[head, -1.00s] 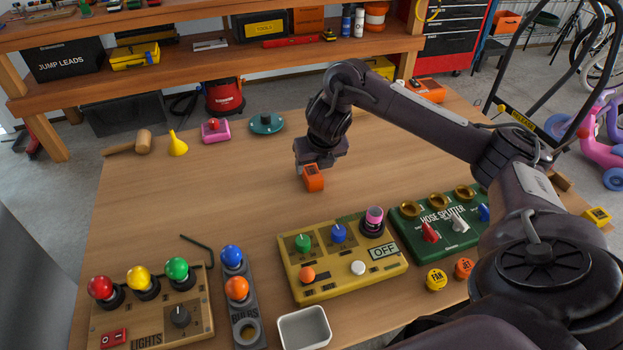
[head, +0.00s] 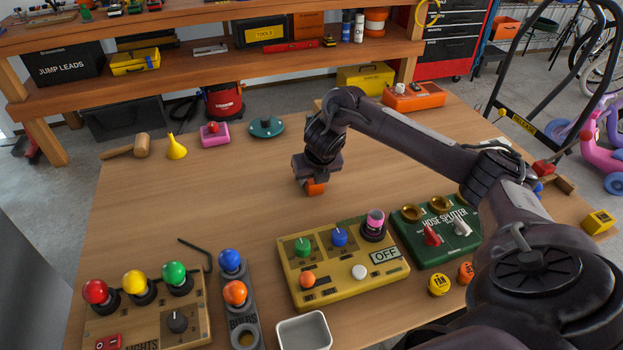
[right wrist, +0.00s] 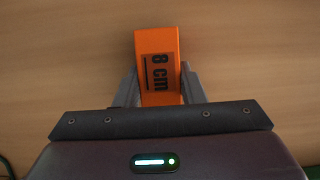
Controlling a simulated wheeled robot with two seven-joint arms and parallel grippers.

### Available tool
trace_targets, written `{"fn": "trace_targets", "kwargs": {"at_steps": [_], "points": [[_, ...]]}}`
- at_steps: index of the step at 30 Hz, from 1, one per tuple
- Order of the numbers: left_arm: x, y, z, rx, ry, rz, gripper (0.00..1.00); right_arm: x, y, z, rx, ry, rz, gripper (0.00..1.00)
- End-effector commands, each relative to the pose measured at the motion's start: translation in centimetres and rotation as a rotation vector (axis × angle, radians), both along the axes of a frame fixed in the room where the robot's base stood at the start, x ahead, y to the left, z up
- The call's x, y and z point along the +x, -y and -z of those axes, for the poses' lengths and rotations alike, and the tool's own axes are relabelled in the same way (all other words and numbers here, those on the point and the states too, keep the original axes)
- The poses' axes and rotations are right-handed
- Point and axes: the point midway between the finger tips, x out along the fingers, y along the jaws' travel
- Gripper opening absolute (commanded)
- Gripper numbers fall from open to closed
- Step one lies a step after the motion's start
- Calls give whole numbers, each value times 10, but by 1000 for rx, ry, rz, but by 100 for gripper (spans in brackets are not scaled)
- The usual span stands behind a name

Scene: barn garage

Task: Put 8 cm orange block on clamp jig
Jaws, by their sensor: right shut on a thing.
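The 8 cm orange block (head: 315,188) is at the middle of the wooden table, mostly hidden under my right gripper (head: 312,181) in the head view. In the right wrist view the orange block (right wrist: 160,62), with its black "8 cm" mark, stands between the two fingers of the right gripper (right wrist: 160,80). The fingers are shut on its sides. I cannot tell whether the block still touches the table. I cannot make out the clamp jig for certain; a wooden piece (head: 562,184) at the right table edge is partly hidden by my arm. My left gripper is not in view.
A yellow control box (head: 322,278) and a green hose splitter (head: 436,251) stand in front of the gripper. A lights board (head: 150,318), a bulb holder (head: 247,318) and a white bin (head: 304,333) are front left. The table left of the gripper is clear.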

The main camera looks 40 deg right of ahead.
Motion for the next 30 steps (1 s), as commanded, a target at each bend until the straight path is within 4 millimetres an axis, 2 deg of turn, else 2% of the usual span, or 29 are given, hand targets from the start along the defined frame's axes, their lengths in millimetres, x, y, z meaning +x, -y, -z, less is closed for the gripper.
{"fn": "trace_targets", "kwargs": {"at_steps": [1, 3, 11, 16, 19, 24, 30], "points": [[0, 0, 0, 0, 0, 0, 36, 0, 0, 0, 0, 0, 0, 16], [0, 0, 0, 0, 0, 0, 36, 0, 0, 0, 0, 1, 0, 10], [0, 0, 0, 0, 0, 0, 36, 1, 0, -3, 1, 2, 1, 9], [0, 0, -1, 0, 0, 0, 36, 1, 0, -17, 1, 4, -1, 9], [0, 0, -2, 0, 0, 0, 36, 1, 0, -34, -1, 6, 0, 9], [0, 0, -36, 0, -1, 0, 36, 2, 1, -88, -2, 8, 0, 9], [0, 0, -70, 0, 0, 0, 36, 1, 1, -141, -3, 6, 0, 9]]}}
